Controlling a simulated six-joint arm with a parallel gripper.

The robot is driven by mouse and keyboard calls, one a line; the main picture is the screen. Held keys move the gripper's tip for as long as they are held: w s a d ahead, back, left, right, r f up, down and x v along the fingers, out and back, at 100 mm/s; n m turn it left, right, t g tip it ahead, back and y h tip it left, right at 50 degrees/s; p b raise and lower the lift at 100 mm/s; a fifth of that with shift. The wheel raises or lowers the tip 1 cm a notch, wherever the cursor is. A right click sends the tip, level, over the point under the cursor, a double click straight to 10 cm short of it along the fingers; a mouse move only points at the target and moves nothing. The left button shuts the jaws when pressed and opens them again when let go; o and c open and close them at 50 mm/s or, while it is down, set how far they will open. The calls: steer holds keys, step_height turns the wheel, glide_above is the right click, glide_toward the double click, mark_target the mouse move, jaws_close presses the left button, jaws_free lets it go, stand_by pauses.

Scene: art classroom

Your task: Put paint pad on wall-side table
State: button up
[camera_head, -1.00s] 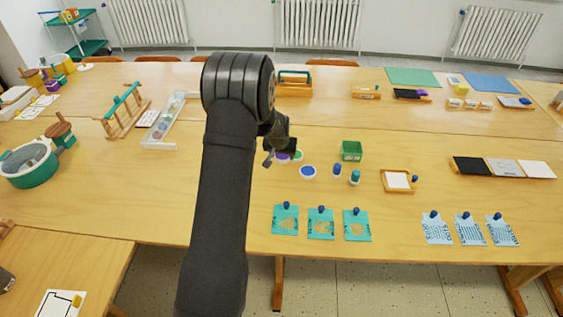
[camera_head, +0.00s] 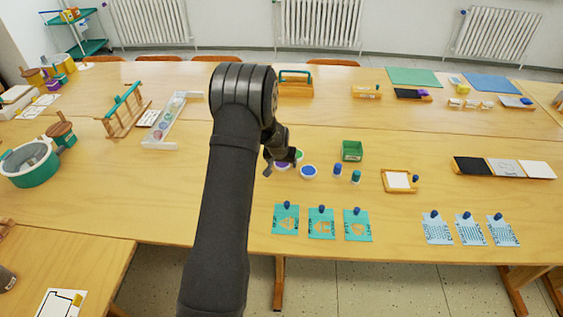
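Round paint pads lie on the near table: a purple one (camera_head: 281,166), a green one (camera_head: 300,156) and a blue one (camera_head: 308,172). My gripper (camera_head: 280,164) is over the purple and green pads and partly hides both. Its fingers look apart, with the purple pad showing between them. I cannot tell how high it is above the pads. I see nothing held. The wall-side table (camera_head: 225,88) is the far table by the radiators, beyond a seam from the near table.
A green box (camera_head: 352,150), small blue and teal bottles (camera_head: 337,169) and a wooden frame (camera_head: 398,181) stand right of the pads. Teal cards (camera_head: 321,224) lie in front. A wooden carrier (camera_head: 295,87) stands on the wall-side table, with bare room to its right.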

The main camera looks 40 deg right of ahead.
mark_target(282, 165)
steer(key=v, duration=1.2)
steer(key=shift+r, duration=0.2)
steer(key=shift+f, duration=0.15)
steer(key=x, duration=1.1)
steer(key=shift+w+d+f, duration=0.1)
steer(key=shift+f, duration=0.25)
steer(key=shift+w+d+r, duration=0.1)
steer(key=shift+d+r, duration=0.05)
steer(key=shift+r, duration=1.45)
